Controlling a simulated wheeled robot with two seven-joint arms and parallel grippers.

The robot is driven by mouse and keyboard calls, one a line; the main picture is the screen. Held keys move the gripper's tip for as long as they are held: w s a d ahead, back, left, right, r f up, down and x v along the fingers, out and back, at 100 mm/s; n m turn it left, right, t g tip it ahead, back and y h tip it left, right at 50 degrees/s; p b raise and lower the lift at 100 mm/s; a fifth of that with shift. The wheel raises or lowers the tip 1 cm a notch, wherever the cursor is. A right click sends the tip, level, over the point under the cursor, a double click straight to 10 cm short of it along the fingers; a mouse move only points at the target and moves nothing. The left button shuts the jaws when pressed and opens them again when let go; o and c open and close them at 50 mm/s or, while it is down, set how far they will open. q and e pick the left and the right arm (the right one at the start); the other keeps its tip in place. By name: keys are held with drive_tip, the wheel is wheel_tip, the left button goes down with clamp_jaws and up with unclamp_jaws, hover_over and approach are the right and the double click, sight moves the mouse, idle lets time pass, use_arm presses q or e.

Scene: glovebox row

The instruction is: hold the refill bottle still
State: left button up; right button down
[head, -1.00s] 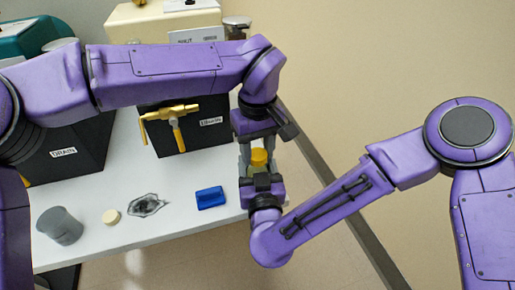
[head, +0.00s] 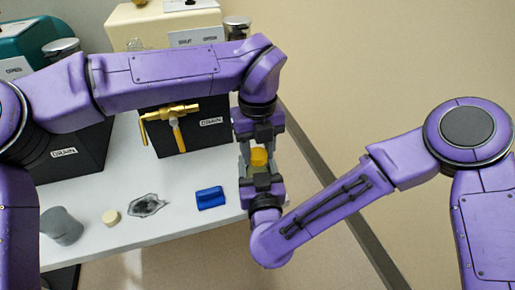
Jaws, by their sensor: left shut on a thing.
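The refill bottle (head: 259,157) shows as a small yellow part between my two grippers, near the right end of the white table. Most of its body is hidden by the grippers. My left gripper (head: 257,148) comes down on it from above and is shut on it. My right gripper (head: 261,168) reaches up to it from below in the picture, with grey fingers close around the same spot. Whether the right fingers press on the bottle cannot be made out.
A brass tap (head: 175,113) sticks out from a black box labelled DRAIN (head: 205,139). Floor at right is clear.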

sight(258, 153)
use_arm(q)
drive_tip(key=n, duration=0.7)
drive_tip(key=shift+n, duration=0.3)
drive_tip(key=shift+r, duration=0.25)
drive_tip(key=shift+r, duration=0.9)
drive_tip(key=shift+r, duration=2)
use_arm(e)
drive_tip(key=shift+c, duration=0.8)
unclamp_jaws()
